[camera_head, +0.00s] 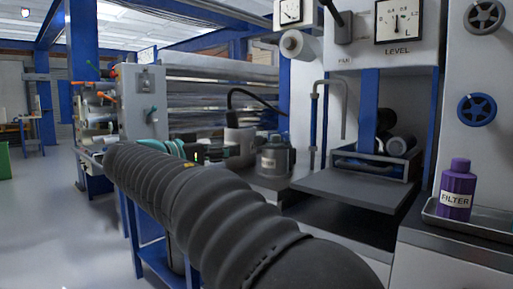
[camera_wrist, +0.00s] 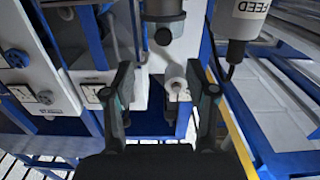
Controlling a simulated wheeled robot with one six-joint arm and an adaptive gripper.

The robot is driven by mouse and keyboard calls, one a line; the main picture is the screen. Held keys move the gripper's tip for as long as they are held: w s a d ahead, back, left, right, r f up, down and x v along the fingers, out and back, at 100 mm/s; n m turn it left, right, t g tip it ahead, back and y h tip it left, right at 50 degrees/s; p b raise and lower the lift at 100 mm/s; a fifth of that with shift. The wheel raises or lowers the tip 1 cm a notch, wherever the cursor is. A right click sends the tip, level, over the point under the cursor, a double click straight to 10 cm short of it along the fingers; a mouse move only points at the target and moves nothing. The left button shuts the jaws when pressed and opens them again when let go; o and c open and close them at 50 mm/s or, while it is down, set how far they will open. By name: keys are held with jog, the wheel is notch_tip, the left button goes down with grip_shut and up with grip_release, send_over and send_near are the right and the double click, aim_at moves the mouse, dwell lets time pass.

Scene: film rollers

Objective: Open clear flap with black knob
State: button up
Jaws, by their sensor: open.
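I cannot make out a clear flap with a black knob for certain in either view. In the head view, the machine front has an open bay (camera_head: 376,160) with dark rollers inside, below a dial marked LEVEL (camera_head: 399,21). My ribbed black arm crosses the foreground and hides much of the lower middle. In the wrist view my gripper (camera_wrist: 164,101) is open, its two dark fingers wide apart with nothing held. A white roll end (camera_wrist: 176,86) shows beyond and between the fingers; I cannot tell how far away it is.
A purple FILTER bottle (camera_head: 457,190) stands in a metal tray at the right. A flat grey shelf (camera_head: 350,187) juts out below the bay. A grey canister (camera_head: 275,158) stands left of it. In the wrist view a FEED bottle (camera_wrist: 240,25) hangs at upper right.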

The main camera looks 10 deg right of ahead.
aim_at(257, 141)
jog(key=x, duration=0.9)
jog(key=r+x, duration=0.1)
jog(key=x, duration=0.3)
jog(key=shift+w+p, duration=0.35)
jog(key=shift+p, duration=0.05)
grip_shut()
